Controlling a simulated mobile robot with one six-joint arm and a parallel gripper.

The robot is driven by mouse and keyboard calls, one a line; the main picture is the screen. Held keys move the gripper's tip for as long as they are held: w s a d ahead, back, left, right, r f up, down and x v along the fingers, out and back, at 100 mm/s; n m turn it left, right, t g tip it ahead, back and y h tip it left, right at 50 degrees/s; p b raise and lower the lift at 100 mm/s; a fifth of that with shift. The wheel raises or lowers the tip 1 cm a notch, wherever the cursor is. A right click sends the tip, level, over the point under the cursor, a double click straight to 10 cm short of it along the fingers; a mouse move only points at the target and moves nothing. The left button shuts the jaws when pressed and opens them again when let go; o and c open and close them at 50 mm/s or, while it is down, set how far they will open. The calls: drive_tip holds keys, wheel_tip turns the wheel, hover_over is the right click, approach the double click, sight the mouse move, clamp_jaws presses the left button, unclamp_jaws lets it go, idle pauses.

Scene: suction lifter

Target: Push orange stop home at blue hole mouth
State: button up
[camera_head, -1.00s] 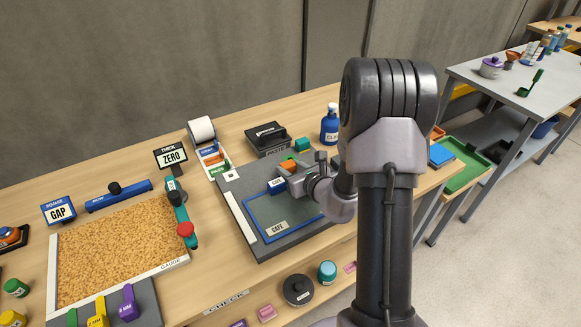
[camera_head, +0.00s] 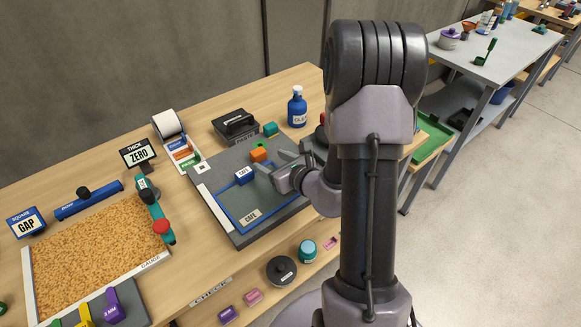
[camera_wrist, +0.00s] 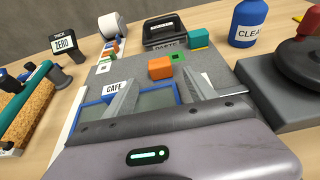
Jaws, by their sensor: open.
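The orange stop (camera_head: 258,155) is a small block on the dark grey board (camera_head: 228,225). It also shows in the wrist view (camera_wrist: 160,68), just past my fingertips. A blue block (camera_head: 243,175) with a white label sits nearer the front of it, at the back left of a blue rectangular outline on the board. A green piece with a dark centre (camera_wrist: 178,57) lies behind the stop. I cannot make out a hole mouth on the blue parts. My gripper (camera_head: 268,163) is open and empty over the board, its fingers (camera_wrist: 162,78) spread toward the stop, apparently apart from it.
A teal block (camera_head: 270,129), a black paste box (camera_head: 234,125) and a blue bottle (camera_head: 297,106) stand behind the board. A grain-filled tray (camera_head: 95,240) and a zero sign (camera_head: 138,154) are left. A dark block with a red knob (camera_wrist: 306,65) is right.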

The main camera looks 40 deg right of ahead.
drive_tip(key=p+v, duration=0.2)
drive_tip(key=v, duration=0.1)
drive_tip(key=r+p+v, duration=0.1)
drive_tip(key=p+v, duration=0.1)
drive_tip(key=v, duration=0.1)
drive_tip(key=s+p, duration=0.1)
drive_tip(key=p, duration=0.3)
drive_tip(key=shift+r+p, duration=0.3)
drive_tip(key=shift+s+p, duration=0.35)
drive_tip(key=shift+p, duration=0.5)
drive_tip(key=s, duration=0.1)
drive_tip(key=s+p, duration=0.1)
drive_tip(key=shift+s+d+r, duration=0.1)
drive_tip(key=shift+s+r, duration=0.1)
drive_tip(key=shift+s, duration=0.2)
drive_tip(key=a+r+n+g+y+b, duration=0.2)
drive_tip(key=a+r+n+y, duration=0.4)
drive_tip(key=a, duration=0.4)
drive_tip(key=a+r+n+g+y+b, duration=0.2)
drive_tip(key=a+r+n+y, duration=0.25)
drive_tip(key=a+n, duration=0.35)
drive_tip(key=s+a+r+n+g+h+b, duration=0.2)
drive_tip(key=s+a+n+g+b, duration=0.1)
drive_tip(key=s+a+n+g, duration=0.55)
drive_tip(key=s+d+r+n+t+h+b, duration=0.2)
drive_tip(key=s+d+r+n+t+h, duration=0.2)
drive_tip(key=n+h, duration=0.3)
drive_tip(key=shift+s+d+n+t, duration=0.4)
drive_tip(key=shift+d+n+t, duration=0.05)
drive_tip(key=shift+d+n, duration=0.4)
